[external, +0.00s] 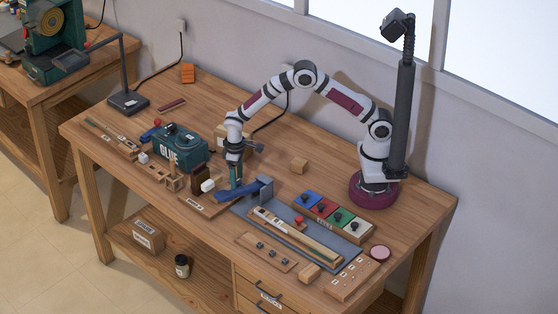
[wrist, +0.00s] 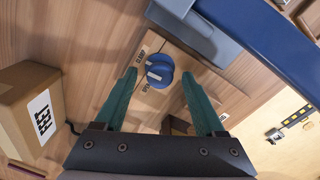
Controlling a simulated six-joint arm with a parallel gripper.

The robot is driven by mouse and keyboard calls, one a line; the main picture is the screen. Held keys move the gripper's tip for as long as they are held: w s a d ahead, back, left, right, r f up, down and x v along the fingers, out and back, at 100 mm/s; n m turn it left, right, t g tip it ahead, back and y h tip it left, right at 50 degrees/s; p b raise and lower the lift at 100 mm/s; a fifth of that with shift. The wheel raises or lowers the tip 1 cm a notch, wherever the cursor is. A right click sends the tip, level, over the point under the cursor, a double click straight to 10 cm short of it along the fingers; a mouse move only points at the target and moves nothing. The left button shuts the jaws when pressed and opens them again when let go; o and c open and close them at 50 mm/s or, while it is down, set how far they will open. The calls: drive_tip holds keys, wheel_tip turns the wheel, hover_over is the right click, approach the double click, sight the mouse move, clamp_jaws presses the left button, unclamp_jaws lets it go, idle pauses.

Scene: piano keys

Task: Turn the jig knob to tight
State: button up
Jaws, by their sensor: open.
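The blue round jig knob (wrist: 160,72) sits on a light wooden board (wrist: 178,52) in the wrist view. A pale mark shows on the knob's face, toward the lower left. My gripper (wrist: 159,74) is open, its two teal fingers on either side of the knob with gaps visible; I cannot tell its height over it. In the external view my gripper (external: 235,184) points down beside the blue bar (external: 238,191), and the knob is not clearly visible there.
A grey metal block (external: 265,186) stands close to the right of my gripper. The teal GLUE box (external: 181,152) and a white block (external: 208,186) are to its left. A cardboard FELT box (wrist: 30,105) is near the fingers. Coloured trays (external: 325,212) lie to the right.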

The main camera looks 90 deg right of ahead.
wheel_tip(320, 180, up, 16)
idle(0.3)
drive_tip(key=shift+f, duration=0.1)
drive_tip(key=s+a+r, duration=0.2)
drive_tip(key=s+r, duration=0.1)
drive_tip(key=s, duration=0.3)
drive_tip(key=s+a+r, duration=0.2)
drive_tip(key=s+r, duration=0.1)
drive_tip(key=s, duration=0.4)
drive_tip(key=s+a+f+m+y, duration=0.1)
drive_tip(key=s, duration=0.9)
drive_tip(key=s+a+f+m, duration=0.1)
drive_tip(key=s+a+f, duration=0.1)
drive_tip(key=s, duration=0.8)
drive_tip(key=shift+a+f+y, duration=0.15)
drive_tip(key=shift+f+y, duration=0.05)
drive_tip(key=shift+y, duration=0.2)
drive_tip(key=shift+c, duration=0.2)
